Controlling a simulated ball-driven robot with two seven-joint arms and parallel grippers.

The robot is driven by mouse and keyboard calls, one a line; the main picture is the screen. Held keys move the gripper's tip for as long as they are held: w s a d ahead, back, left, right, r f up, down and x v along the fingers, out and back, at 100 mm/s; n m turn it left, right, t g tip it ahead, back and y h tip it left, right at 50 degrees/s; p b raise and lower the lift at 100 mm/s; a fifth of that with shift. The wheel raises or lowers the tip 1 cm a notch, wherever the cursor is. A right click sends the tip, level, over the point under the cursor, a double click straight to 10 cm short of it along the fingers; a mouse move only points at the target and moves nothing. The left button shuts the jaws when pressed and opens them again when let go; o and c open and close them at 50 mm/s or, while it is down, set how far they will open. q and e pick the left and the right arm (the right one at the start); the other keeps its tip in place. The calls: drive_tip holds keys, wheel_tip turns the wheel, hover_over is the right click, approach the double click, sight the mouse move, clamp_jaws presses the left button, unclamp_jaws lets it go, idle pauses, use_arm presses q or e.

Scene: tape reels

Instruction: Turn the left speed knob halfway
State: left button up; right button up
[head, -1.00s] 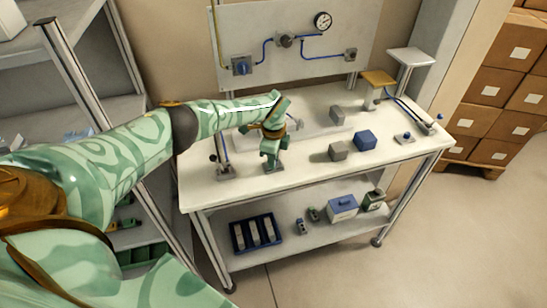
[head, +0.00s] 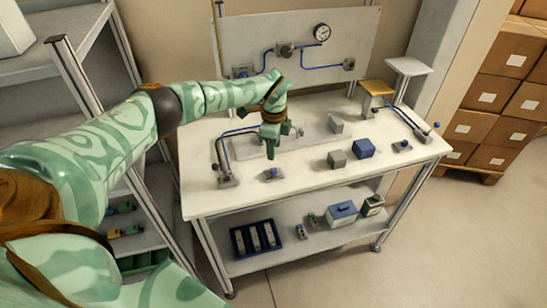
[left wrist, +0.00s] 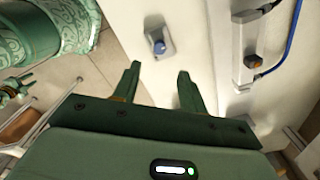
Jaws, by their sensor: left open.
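The left speed knob is a small blue knob (head: 272,173) on a grey base at the front left of the white bench. It also shows in the left wrist view (left wrist: 159,46), just beyond the open fingertips; its angle is too small to read. My left gripper (head: 271,151) points down, open and empty, above the bench and behind the knob in the head view. In the left wrist view its two fingers (left wrist: 159,72) are spread apart with nothing between them. A similar blue knob (head: 403,145) sits on a base at the right.
A grey post with a blue cable (head: 222,160) stands left of the knob. A grey block (head: 337,159) and a blue block (head: 364,148) lie to the right. The front strip of the bench is clear.

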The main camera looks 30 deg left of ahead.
use_arm(q)
wheel_tip(320, 180, up, 7)
drive_tip(key=shift+r, duration=0.2)
idle(0.4)
